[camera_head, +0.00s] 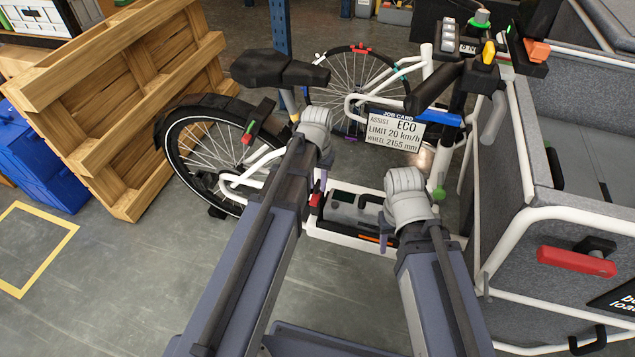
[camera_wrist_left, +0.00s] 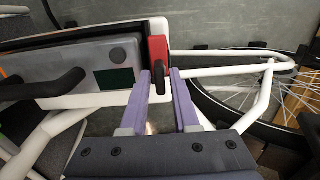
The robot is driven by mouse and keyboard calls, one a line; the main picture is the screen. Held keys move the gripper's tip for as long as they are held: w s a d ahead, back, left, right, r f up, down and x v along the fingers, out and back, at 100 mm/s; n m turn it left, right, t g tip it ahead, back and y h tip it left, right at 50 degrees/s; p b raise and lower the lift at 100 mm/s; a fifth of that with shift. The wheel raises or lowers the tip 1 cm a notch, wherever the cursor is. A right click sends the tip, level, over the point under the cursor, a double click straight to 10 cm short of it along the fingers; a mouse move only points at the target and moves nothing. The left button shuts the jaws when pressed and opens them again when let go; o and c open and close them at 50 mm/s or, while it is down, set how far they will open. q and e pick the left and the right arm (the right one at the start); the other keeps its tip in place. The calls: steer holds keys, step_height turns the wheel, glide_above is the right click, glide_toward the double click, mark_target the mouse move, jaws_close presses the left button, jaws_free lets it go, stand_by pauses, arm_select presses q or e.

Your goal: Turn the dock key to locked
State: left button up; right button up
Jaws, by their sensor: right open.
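The dock key is a small dark lever (camera_wrist_left: 160,85) on a red block (camera_wrist_left: 158,50) at the end of the grey battery dock (camera_wrist_left: 118,60). In the head view the red block (camera_head: 316,196) shows at the left end of the dock, partly hidden by my left arm. My left gripper (camera_wrist_left: 163,88) has its two purple fingers on either side of the lever, with a narrow gap visible at each side. In the head view its tips (camera_head: 321,182) are at the red block. My right gripper (camera_head: 383,240) is open and empty over the dock's right part.
The white bike frame (camera_head: 350,240) surrounds the dock. A rear wheel (camera_head: 205,150) and wooden pallet (camera_head: 130,90) stand left. A job card (camera_head: 395,131) hangs behind.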

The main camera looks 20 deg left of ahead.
arm_select(q)
jaws_close()
steer(key=shift+n, duration=0.3)
steer(key=n, duration=0.6)
steer(key=shift+n, duration=0.3)
steer(key=n, duration=1)
steer(key=shift+n, duration=0.5)
stand_by(0.3)
steer(key=shift+o, duration=1.5)
jaws_free()
